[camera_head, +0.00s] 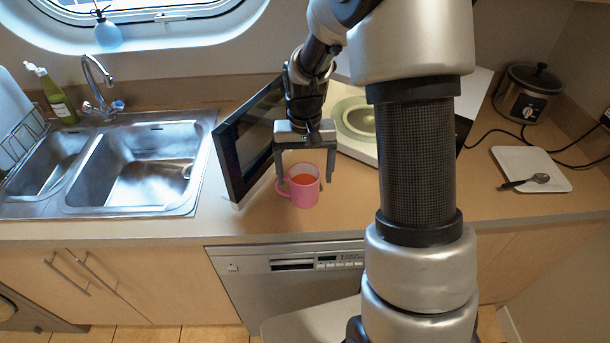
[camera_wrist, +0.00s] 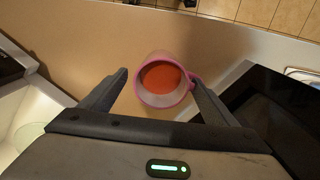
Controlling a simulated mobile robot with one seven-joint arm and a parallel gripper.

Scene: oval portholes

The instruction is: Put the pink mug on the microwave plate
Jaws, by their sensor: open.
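The pink mug (camera_head: 305,196) stands upright on the counter, near its front edge, with orange-red showing inside. It also shows in the wrist view (camera_wrist: 164,95), where its handle points to the right finger. My gripper (camera_head: 305,178) is open and points down over the mug. In the wrist view my gripper (camera_wrist: 158,80) has its two fingers on either side of the mug, which lies between and just beyond the tips. I cannot tell whether a finger touches the handle. The microwave plate (camera_head: 357,118) is a pale disc inside the open microwave (camera_head: 350,146), partly hidden by my arm.
The open dark microwave door (camera_head: 247,140) stands close left of my gripper. A steel sink (camera_head: 145,170) is further left. A white board (camera_head: 530,170) with a spoon and a slow cooker (camera_head: 525,95) are at the right. The counter front beside the mug is clear.

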